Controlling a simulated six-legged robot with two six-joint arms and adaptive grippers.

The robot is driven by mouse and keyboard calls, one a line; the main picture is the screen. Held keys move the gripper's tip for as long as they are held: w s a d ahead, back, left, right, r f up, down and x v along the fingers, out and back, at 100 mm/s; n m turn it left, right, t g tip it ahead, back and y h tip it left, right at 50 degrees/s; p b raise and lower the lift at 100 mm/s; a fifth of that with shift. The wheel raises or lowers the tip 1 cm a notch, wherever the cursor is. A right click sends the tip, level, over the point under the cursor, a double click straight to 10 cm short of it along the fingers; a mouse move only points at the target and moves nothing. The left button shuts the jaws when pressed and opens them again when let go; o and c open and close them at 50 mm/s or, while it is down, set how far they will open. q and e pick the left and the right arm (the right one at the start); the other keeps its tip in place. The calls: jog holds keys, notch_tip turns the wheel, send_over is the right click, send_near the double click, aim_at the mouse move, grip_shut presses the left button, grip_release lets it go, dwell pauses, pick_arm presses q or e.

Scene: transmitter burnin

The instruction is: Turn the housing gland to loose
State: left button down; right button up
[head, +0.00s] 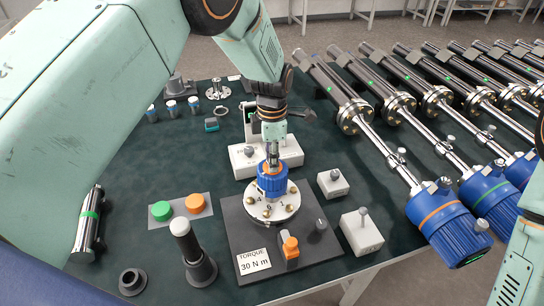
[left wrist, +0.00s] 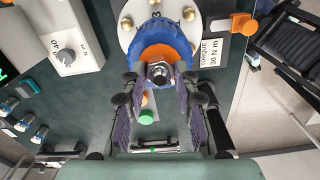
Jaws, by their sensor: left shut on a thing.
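The blue housing (head: 272,181) stands upright on a round steel flange with brass bolts (head: 270,207), on a dark fixture plate. In the left wrist view the housing (left wrist: 181,30) shows an orange ring and, on its end, the silver gland (left wrist: 159,73), a hex nut. My left gripper (head: 272,150) points down onto the housing's top. In the left wrist view its fingers (left wrist: 158,88) stand on both sides of the gland, shut on it. From the head the gland is mostly hidden by the fingers. My right gripper is out of view.
A label reading TORQUE 30 N m (head: 254,262) and an orange-topped knob (head: 290,247) are on the plate. Green (head: 161,210) and orange (head: 195,203) buttons stand left. White switch boxes (head: 361,231) stand right. Several long transmitters with blue housings (head: 445,222) lie farther right.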

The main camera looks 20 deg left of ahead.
pick_arm(q)
jog(key=shift+w+r+n, duration=0.1)
jog(key=shift+w+n, duration=0.05)
jog(key=shift+n, duration=0.95)
jog(key=c, duration=1)
grip_release()
notch_tip(320, 180, up, 12)
